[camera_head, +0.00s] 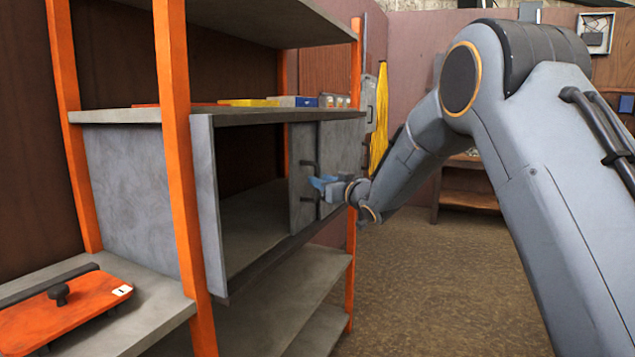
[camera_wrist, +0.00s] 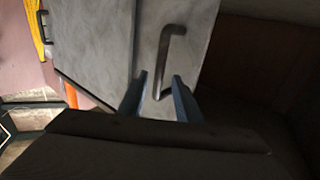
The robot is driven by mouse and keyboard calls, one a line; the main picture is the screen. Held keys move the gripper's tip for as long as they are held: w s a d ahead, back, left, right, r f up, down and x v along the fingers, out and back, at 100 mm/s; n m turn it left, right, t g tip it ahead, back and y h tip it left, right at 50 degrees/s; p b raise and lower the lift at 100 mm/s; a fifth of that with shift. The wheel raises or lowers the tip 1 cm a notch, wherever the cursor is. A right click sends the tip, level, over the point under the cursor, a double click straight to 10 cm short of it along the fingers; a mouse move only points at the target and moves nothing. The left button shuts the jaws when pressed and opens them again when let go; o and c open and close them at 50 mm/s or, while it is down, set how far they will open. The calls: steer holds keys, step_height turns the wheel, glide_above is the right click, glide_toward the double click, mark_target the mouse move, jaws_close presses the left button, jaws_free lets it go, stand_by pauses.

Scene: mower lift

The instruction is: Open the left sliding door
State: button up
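The left sliding door (camera_head: 301,180) is a grey panel in the shelf's middle compartment. In the head view it stands at the right part of the compartment, with a wide dark opening to its left. Its dark bar handle (camera_head: 307,163) is partly hidden by my gripper (camera_head: 326,185), which is at the front of the door. In the wrist view, my gripper (camera_wrist: 160,76) has its two blue fingers apart. The handle (camera_wrist: 168,55) on the door panel (camera_wrist: 205,22) runs down between the fingertips. I cannot tell whether the fingers touch it.
A second grey panel (camera_head: 342,147) is at the right end of the compartment. Orange uprights (camera_head: 180,180) frame the shelf. Several colored boxes (camera_head: 248,102) lie on the board above. An orange lidded object (camera_head: 60,315) is at lower left. The floor (camera_head: 440,280) is clear on the right.

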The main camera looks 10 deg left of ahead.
steer(key=shift+b+v, duration=0.35)
steer(key=shift+v, duration=1.8)
steer(key=s+d+f+m+g+h, duration=0.3)
steer(key=s+d+f+h, duration=0.2)
steer(key=s+d+f, duration=0.4)
steer(key=s+d+f+m+g+h, duration=0.25)
steer(key=s+d+f+h, duration=0.35)
steer(key=d, duration=0.5)
steer(key=s+d+f+g, duration=0.2)
steer(key=s+f+g, duration=0.1)
steer(key=s, duration=0.7)
steer(key=s+d+f+m+g, duration=0.1)
steer(key=s+d+f+g, duration=0.1)
steer(key=s, duration=0.9)
steer(key=s+d+f+m+g, duration=0.1)
steer(key=s+d+f+g, duration=0.2)
steer(key=s, duration=0.8)
steer(key=shift+d+f+g, duration=0.25)
steer(key=shift+f+g, duration=0.1)
steer(key=shift+f, duration=0.55)
